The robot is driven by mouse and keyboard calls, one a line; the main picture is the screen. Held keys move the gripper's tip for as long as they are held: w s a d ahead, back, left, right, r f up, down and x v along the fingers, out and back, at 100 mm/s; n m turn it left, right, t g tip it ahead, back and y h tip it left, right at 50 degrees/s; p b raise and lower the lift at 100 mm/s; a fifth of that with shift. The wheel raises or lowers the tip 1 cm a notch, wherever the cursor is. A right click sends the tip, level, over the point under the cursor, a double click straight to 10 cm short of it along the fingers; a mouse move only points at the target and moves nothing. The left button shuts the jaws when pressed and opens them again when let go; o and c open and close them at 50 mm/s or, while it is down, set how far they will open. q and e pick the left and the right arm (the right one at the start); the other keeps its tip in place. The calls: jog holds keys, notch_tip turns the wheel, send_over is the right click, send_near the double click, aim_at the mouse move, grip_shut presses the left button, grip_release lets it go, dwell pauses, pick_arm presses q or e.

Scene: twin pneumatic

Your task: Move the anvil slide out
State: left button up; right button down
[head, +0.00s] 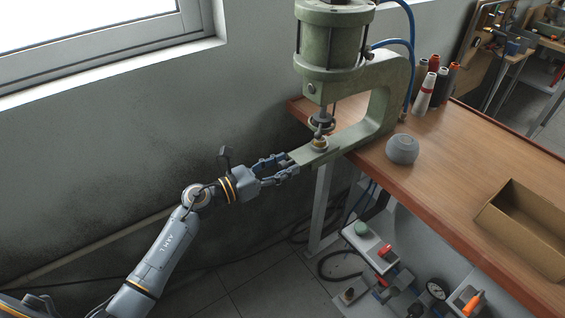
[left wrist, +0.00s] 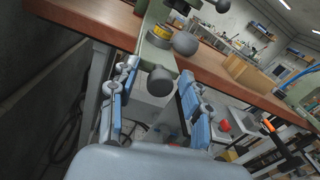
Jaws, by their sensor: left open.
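The press (head: 385,95) is a green C-frame machine at the table's far left corner. Its upper ram (head: 323,122) hangs above a small brass-coloured anvil (head: 319,143) on the lower arm. In the left wrist view the anvil (left wrist: 160,37) shows yellow, and a dark round knob (left wrist: 161,80) sticks out at the near end of the green lower arm (left wrist: 155,56). My left gripper (head: 285,165) is open at that end. In the left wrist view its blue fingers (left wrist: 158,76) stand on either side of the knob, with gaps visible. My right gripper is out of view.
A grey round speaker-like object (head: 402,149) and several thread cones (head: 428,90) stand near the press on the wooden table (head: 440,180). An open cardboard box (head: 525,228) sits at right. Below the table are a pedal unit (head: 365,245), a gauge (head: 436,290) and hoses.

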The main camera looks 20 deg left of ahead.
pick_arm(q)
grip_shut()
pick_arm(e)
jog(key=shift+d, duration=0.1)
